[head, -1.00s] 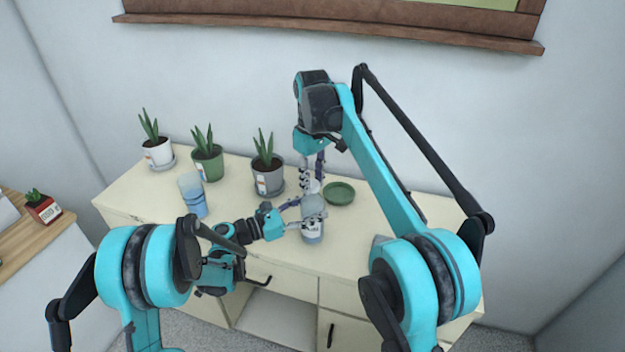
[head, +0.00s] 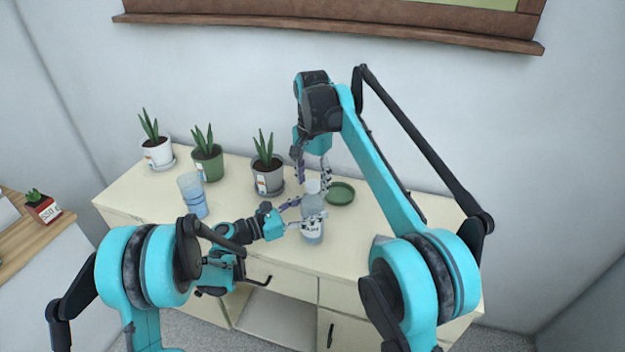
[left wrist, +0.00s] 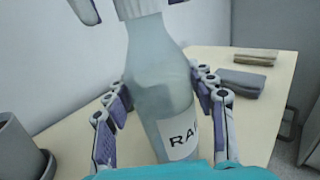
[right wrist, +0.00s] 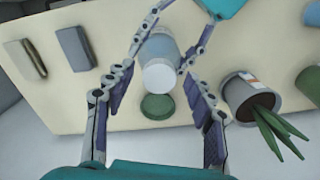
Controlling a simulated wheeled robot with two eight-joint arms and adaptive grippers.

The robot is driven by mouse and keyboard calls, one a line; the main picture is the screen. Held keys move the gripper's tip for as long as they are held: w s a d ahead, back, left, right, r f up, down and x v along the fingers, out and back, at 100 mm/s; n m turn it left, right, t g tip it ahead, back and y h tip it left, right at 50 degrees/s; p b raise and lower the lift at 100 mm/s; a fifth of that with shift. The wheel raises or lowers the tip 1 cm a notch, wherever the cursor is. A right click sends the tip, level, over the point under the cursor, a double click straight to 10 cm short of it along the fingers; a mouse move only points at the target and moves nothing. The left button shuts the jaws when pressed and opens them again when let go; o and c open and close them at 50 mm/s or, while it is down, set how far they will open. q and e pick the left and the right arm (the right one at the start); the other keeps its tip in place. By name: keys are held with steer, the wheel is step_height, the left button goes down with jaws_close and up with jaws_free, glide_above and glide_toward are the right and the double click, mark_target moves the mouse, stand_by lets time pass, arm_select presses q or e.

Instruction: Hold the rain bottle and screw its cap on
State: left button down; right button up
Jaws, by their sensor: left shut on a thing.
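The rain bottle (head: 312,238), a translucent grey-blue bottle with a "RAIN" label, stands upright near the front of the cabinet top. My left gripper (head: 305,224) is shut around its body from the left. The left wrist view shows the bottle (left wrist: 160,85) between both fingers. The white ribbed cap (left wrist: 138,8) sits on the bottle's neck; how tight it is cannot be told. My right gripper (head: 313,178) points down above the bottle with its fingers open on either side of the cap (head: 312,187). The right wrist view shows the cap (right wrist: 159,76) between the spread fingers, apart from them.
A green saucer (head: 340,194) lies just right of the bottle. A grey potted plant (head: 267,178) stands behind left, with green and white pots farther left. A blue glass (head: 193,197) stands at left. Two folded or block-like items (left wrist: 243,82) lie on the cabinet's other end.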

steer(key=shift+r, duration=3.75)
arm_select(q)
steer(key=shift+c, duration=2.4)
jaws_free()
steer(key=v, duration=1.2)
